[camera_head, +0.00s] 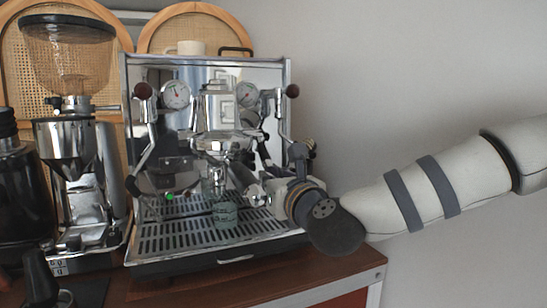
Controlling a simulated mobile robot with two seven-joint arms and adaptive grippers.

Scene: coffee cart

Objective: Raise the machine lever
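The chrome espresso machine (215,135) stands on the cart top, with a round dial and a brown-knobbed lever on each side of its front. The left knob (143,91) and the right knob (292,91) are both near the top. Which part is the task's lever is not clear. My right arm comes in from the right, and my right gripper (262,192) is low at the machine's front right, above the drip tray (190,233). Its fingers are small and mixed with chrome parts, so their opening and any contact are unclear. My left gripper is out of view.
A clear glass (222,208) stands on the drip tray near my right gripper. A grinder (75,150) and a dark appliance (20,190) stand at the left. A light cup (190,48) sits on top of the machine. The cart's right edge is below my arm.

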